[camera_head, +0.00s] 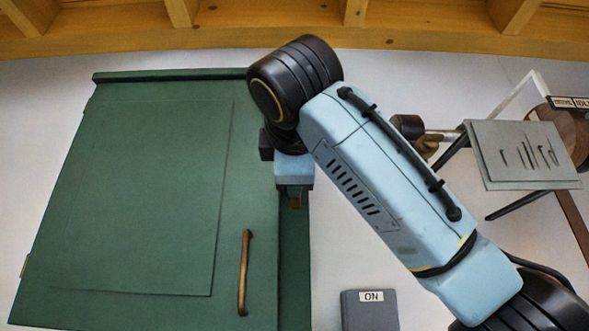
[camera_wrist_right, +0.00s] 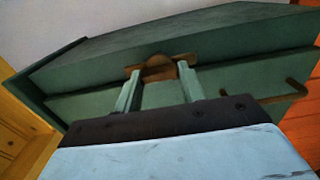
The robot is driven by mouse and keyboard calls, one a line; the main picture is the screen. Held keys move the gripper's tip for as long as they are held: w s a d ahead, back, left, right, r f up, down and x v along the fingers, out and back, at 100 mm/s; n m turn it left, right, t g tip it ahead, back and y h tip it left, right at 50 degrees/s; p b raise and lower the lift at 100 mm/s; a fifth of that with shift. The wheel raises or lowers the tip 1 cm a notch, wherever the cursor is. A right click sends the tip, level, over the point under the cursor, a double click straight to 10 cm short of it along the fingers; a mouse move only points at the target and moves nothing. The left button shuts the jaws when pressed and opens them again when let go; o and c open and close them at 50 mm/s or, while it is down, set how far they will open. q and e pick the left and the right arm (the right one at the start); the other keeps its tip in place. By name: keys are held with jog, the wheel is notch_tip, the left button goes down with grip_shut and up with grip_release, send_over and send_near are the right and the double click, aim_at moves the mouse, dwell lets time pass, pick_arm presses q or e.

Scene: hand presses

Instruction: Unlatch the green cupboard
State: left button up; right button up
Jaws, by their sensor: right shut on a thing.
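The green cupboard (camera_head: 140,180) hangs on the pale wall at the left of the head view, its door closed. It has a brass bar handle (camera_head: 244,272) near the door's right edge. My right gripper (camera_head: 296,197) is at the cupboard's right edge, above and right of the handle, mostly hidden by my arm. In the right wrist view its two fingers (camera_wrist_right: 158,80) are shut on a brass latch (camera_wrist_right: 160,67) at the cupboard edge. The handle also shows there at the right (camera_wrist_right: 285,97). Whether the latch has turned cannot be told. My left gripper is not in view.
A grey box (camera_head: 369,310) marked ON sits on the wall below my right arm. A grey plate (camera_head: 525,155) on a metal rod and dark bars stands at the right, close to my forearm. Wooden beams (camera_head: 350,35) run along the top.

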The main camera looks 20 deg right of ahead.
dwell(0.4)
jog(key=o, duration=1)
jog(key=shift+a, duration=0.1)
jog(key=shift+b+v, duration=3.05)
jog(key=shift+v, duration=3.65)
